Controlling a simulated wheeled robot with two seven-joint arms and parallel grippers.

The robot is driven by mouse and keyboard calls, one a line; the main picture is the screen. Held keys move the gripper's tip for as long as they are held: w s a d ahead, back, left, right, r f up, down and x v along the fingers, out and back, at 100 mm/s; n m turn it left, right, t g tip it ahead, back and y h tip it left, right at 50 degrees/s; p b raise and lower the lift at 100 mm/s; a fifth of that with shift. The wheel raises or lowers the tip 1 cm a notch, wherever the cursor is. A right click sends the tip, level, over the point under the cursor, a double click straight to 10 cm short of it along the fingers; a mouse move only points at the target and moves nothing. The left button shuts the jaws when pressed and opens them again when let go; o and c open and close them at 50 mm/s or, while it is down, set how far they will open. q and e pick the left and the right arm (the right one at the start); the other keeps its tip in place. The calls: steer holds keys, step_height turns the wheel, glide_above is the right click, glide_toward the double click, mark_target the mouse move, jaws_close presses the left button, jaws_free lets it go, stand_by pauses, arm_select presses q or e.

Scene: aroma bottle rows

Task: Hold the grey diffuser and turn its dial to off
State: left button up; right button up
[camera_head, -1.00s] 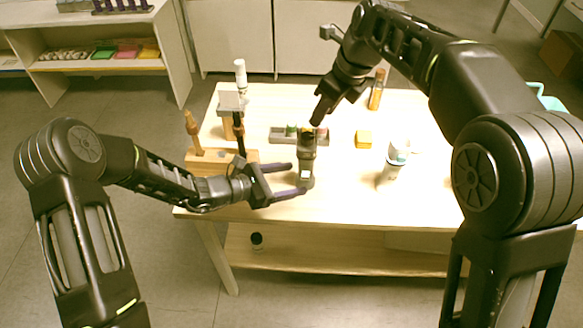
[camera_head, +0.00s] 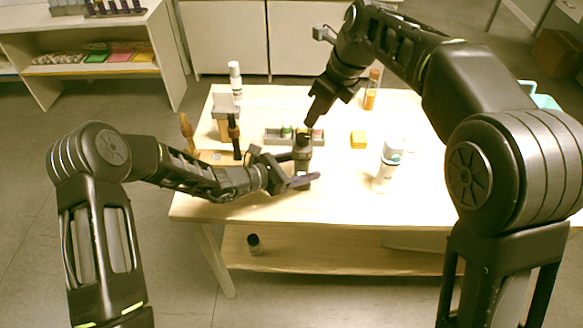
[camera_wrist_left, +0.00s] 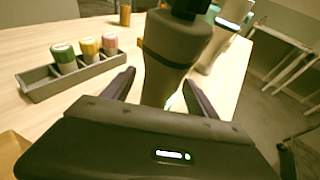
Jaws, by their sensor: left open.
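The grey diffuser (camera_head: 302,155) stands upright near the front middle of the table, with a dark top. In the left wrist view the diffuser (camera_wrist_left: 172,60) rises between the fingers. My left gripper (camera_head: 303,168) is open, its fingers on either side of the lower body; I cannot tell whether they touch it. It also shows in the left wrist view (camera_wrist_left: 159,80). My right gripper (camera_head: 311,120) points down just above the diffuser's top; its jaws are too dark to read. The dial's setting cannot be made out.
A grey tray (camera_head: 275,137) with several small capped bottles lies behind the diffuser. A wooden stand and a white-topped bottle (camera_head: 235,80) are at left.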

arm_select(q)
steer(key=shift+x, duration=1.45)
steer(key=shift+c, duration=0.4)
